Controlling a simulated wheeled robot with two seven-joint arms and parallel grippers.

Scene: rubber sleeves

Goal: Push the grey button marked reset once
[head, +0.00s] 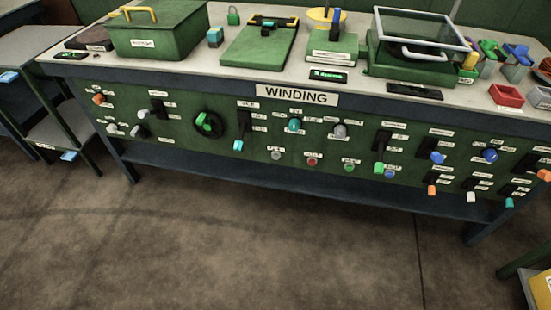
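The green front panel (180,131) of the bench carries many knobs, levers and buttons. A small round grey button (276,155) sits in its lower middle row, with a small white label above it that is too small to read. To its right are a red button (312,161) and a green button (349,167). A grey knob (340,130) sits higher up, right of a teal knob (294,125). I cannot read the word reset anywhere. Neither of my grippers is in view, and nothing touches the panel.
The sign WINDING (297,95) is on the bench's front edge. Levers with teal (238,145) and blue (437,157) tips stick out either side of the buttons. The benchtop holds a green box (157,32) and a clear-lidded case (420,35). The floor (250,240) in front is clear.

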